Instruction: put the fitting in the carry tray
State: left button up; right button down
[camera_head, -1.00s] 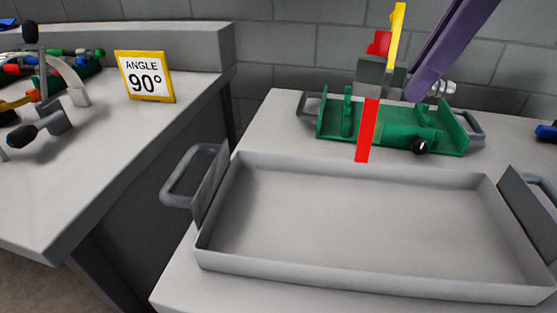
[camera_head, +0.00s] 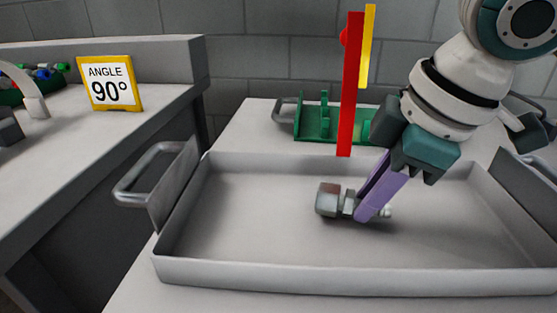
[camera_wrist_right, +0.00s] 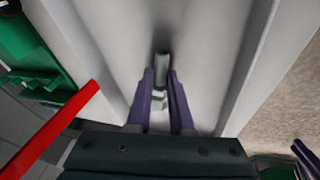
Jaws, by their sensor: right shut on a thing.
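The fitting (camera_head: 328,199), a small grey metal piece with a blocky end and a narrower stem, is inside the carry tray (camera_head: 350,273), near the middle of its floor. My right gripper (camera_head: 369,211) reaches down into the tray with its purple fingers shut on the fitting's stem. In the right wrist view the fitting (camera_wrist_right: 162,64) shows between the fingertips (camera_wrist_right: 162,88). I cannot tell whether it touches the tray floor. The tray is a shallow grey pan with a handle (camera_head: 150,170) at each side. My left gripper is not in view.
A green fixture (camera_head: 313,123) stands behind the tray, partly hidden by my right arm. A red bar (camera_head: 350,90) and a yellow bar (camera_head: 367,45) rise near the tray's back edge. An angle sign (camera_head: 109,83) stands on the left bench. The tray floor left of the fitting is clear.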

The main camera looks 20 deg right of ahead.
jog(key=shift+f, duration=0.4)
jog(key=shift+f, duration=0.15)
jog(key=c, duration=0.8)
grip_release()
